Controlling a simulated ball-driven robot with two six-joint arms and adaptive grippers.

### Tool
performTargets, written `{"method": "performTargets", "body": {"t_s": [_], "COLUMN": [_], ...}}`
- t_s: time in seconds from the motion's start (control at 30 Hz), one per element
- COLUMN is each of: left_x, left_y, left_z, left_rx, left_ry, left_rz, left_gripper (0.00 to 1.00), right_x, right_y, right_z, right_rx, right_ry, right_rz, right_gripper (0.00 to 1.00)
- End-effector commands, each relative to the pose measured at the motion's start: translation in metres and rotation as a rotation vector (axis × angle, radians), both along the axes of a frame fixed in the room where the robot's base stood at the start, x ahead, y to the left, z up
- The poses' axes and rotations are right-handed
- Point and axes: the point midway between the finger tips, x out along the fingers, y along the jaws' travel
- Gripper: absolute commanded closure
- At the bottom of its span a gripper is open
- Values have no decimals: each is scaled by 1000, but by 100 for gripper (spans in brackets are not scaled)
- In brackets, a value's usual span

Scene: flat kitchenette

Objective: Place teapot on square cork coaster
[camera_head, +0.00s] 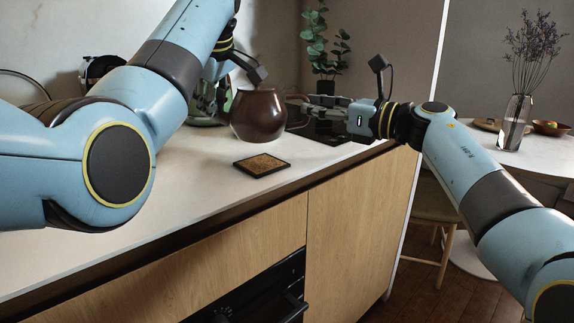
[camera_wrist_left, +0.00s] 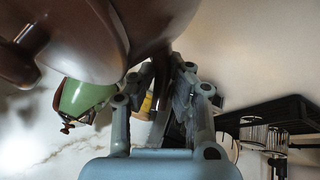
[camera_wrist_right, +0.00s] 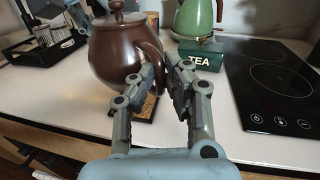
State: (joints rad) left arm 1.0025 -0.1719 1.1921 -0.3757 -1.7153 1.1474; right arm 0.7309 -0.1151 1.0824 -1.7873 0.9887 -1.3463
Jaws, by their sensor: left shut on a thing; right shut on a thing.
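The dark brown teapot (camera_head: 258,115) hangs between my two grippers, behind and apparently above the square cork coaster (camera_head: 262,164) in the head view. The coaster lies near the counter's front edge, with a dark rim. My left gripper (camera_head: 217,98), partly hidden by my arm, is shut on a curved part of the teapot (camera_wrist_left: 95,30). My right gripper (camera_head: 298,106) is shut on the teapot's opposite side, on a slim curved part in the right wrist view (camera_wrist_right: 168,68). Part of the coaster (camera_wrist_right: 148,106) shows below the teapot there. I cannot tell the spout from the handle.
A green kettle (camera_wrist_right: 196,16) stands behind, beside a green TEA box (camera_wrist_right: 200,56) and a black cooktop (camera_wrist_right: 278,85). A potted plant (camera_head: 325,45) is at the back. The counter (camera_head: 190,180) left of the coaster is clear.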

Motion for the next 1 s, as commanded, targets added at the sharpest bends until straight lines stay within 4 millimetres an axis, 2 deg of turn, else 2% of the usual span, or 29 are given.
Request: {"method": "performTargets", "body": {"t_s": [0.47, 0.67, 1.0], "left_x": [1, 1, 2], "left_y": [-1, -1, -1], "left_z": [1, -9, -39], "left_rx": [-3, -3, -3], "left_ry": [-9, -6, 5], "left_rz": [0, 0, 0], "left_gripper": [100, 100, 100], "right_x": [-1, -1, 0], "right_y": [1, 1, 1], "right_z": [-4, -15, -45], "right_rx": [-2, -1, -2], "right_ry": [5, 8, 19], "right_rz": [2, 2, 2], "right_gripper": [100, 100, 100]}}
